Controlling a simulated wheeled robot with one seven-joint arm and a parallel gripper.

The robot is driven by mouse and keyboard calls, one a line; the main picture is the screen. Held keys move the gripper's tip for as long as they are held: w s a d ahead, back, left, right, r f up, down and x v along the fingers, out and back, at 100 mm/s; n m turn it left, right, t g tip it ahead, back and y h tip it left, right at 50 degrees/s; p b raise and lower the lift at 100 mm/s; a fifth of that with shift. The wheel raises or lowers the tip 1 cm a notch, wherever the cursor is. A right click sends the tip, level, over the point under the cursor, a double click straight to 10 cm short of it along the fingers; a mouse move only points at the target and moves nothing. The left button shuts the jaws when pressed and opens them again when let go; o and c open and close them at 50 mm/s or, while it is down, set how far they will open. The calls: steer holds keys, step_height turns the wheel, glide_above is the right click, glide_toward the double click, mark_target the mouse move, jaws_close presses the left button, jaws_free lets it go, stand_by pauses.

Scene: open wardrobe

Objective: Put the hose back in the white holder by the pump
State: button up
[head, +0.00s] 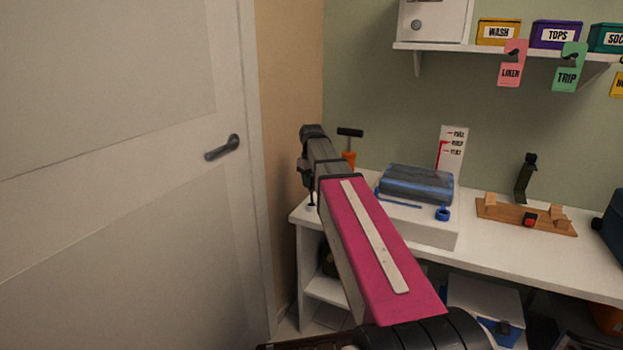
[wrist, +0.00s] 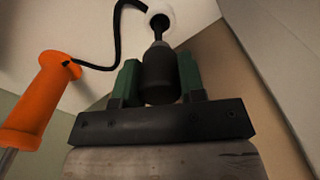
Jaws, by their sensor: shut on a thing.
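My gripper (wrist: 157,82) has green fingers and is shut on the hose's dark grey end piece (wrist: 160,72). The piece narrows toward a round white holder (wrist: 151,12) with a dark opening. Its tip lines up with that opening; I cannot tell whether it is inside or just in front. The thin black hose (wrist: 116,35) loops from the orange pump (wrist: 38,100) to the holder area. In the head view, the pump (head: 349,158) stands at the desk's left end, and my arm hides most of my gripper and the holder.
The white desk (head: 480,240) carries a raised white board with a blue-grey folded bundle (head: 416,183) and a wooden stand (head: 525,215) farther right. A white door (head: 110,180) is close on the left. A shelf (head: 500,53) with labelled boxes hangs above.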

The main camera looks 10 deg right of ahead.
mark_target(312, 176)
steer(key=shift+f, duration=2.05)
steer(key=shift+f, duration=1.4)
steer(key=o, duration=1.2)
step_height(312, 176, up, 11)
steer(key=shift+f, duration=0.15)
